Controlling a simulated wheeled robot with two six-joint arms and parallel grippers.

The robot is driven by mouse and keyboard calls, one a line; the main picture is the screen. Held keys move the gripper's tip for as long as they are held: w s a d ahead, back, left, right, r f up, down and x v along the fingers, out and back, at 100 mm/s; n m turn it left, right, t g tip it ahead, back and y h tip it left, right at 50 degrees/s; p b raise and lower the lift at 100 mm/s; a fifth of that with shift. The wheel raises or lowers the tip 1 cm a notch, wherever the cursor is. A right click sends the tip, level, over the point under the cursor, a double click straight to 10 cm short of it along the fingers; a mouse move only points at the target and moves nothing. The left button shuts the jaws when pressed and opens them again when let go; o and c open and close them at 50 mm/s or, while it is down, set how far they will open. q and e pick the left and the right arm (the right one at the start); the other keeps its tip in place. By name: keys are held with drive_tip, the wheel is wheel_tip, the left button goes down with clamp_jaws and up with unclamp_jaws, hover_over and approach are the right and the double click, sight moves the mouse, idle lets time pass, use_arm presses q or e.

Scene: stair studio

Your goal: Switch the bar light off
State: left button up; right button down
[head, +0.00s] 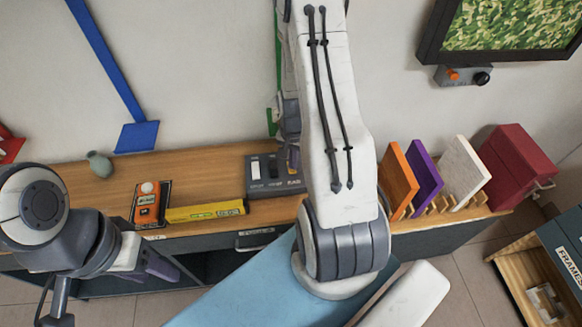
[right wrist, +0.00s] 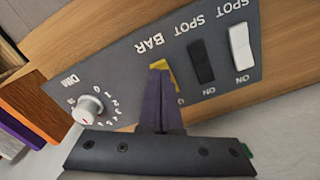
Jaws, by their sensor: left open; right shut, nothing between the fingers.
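The dark switch panel (head: 262,187) lies on the wooden counter in the head view and fills much of the right wrist view (right wrist: 120,75). There the yellow switch (right wrist: 160,64) sits by the label BAR, partly hidden behind my fingers. A black switch (right wrist: 201,61) and a white switch (right wrist: 241,47), both labelled SPOT, stand beside it. My right gripper (right wrist: 165,77) is shut and empty, with its purple fingertips at the yellow switch; I cannot tell whether they touch it. My left gripper (head: 158,268) is open and empty, in front of the counter, away from the panel.
A white DIM knob (right wrist: 87,109) is on the same panel. Left of the panel are a yellow box (head: 205,211), an orange device (head: 147,205) and a green vase (head: 99,164). Coloured boards (head: 425,172) and a red box (head: 517,160) stand to the right.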

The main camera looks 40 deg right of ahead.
drive_tip(key=shift+f+b, duration=0.45)
drive_tip(key=shift+f, duration=0.25)
drive_tip(key=shift+r, duration=0.1)
wheel_tip(320, 180, up, 7)
drive_tip(key=p, duration=0.6)
idle(0.4)
idle(0.4)
